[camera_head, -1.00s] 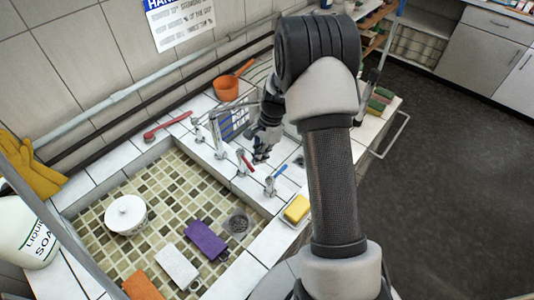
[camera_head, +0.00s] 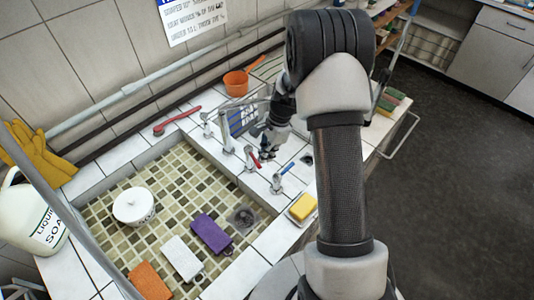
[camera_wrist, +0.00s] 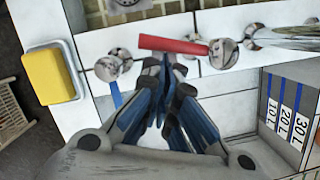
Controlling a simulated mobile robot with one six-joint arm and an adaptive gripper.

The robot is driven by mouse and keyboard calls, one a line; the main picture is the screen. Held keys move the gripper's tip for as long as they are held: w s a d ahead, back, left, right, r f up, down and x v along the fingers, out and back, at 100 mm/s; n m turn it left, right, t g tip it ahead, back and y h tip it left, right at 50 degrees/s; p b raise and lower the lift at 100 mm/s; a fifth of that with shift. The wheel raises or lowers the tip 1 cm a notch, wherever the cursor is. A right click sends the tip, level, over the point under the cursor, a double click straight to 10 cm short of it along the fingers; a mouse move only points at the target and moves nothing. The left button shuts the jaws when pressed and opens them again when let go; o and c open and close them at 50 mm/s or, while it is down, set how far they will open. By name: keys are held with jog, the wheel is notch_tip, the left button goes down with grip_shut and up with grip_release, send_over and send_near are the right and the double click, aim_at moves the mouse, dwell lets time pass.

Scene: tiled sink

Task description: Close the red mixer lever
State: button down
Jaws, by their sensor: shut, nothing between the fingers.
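The red mixer lever (camera_head: 255,160) sits on a chrome tap on the tiled ledge behind the basin. In the wrist view the red lever (camera_wrist: 172,45) runs sideways from its chrome body (camera_wrist: 222,53). My gripper (camera_head: 266,156) is low over the ledge, just right of the lever. In the wrist view my gripper (camera_wrist: 165,62) is shut and empty, its tips pointing at the lever's side. The tips appear very near the lever; I cannot tell whether they touch it.
A blue-lever tap (camera_head: 283,175) stands close on the right, with a yellow sponge (camera_head: 302,206) beyond it. A tall chrome spout (camera_head: 227,143) stands left of the red lever. The basin (camera_head: 170,215) holds a white pot and cloths.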

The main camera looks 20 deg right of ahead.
aim_at(257, 164)
jog(key=shift+s+a, duration=0.1)
jog(key=a+m+p, duration=0.1)
jog(key=m, duration=0.1)
jog(key=a+m+t+p, duration=0.1)
jog(key=m, duration=0.1)
jog(key=s+a+m+p, duration=0.1)
jog(key=m, duration=0.1)
jog(key=shift+s+a+r+p, duration=0.1)
jog(key=shift+a+r+p, duration=0.1)
jog(key=shift+p, duration=0.15)
jog(key=a+m+p, duration=0.1)
jog(key=m, duration=0.1)
jog(key=a+m+t+h+p, duration=0.1)
jog(key=m, duration=0.1)
jog(key=w+a+m+p, duration=0.1)
jog(key=a+m, duration=0.1)
jog(key=shift+a+f+p, duration=0.1)
jog(key=shift+f+p, duration=0.05)
jog(key=shift+p, duration=0.15)
jog(key=shift+w+a, duration=0.1)
dwell(0.4)
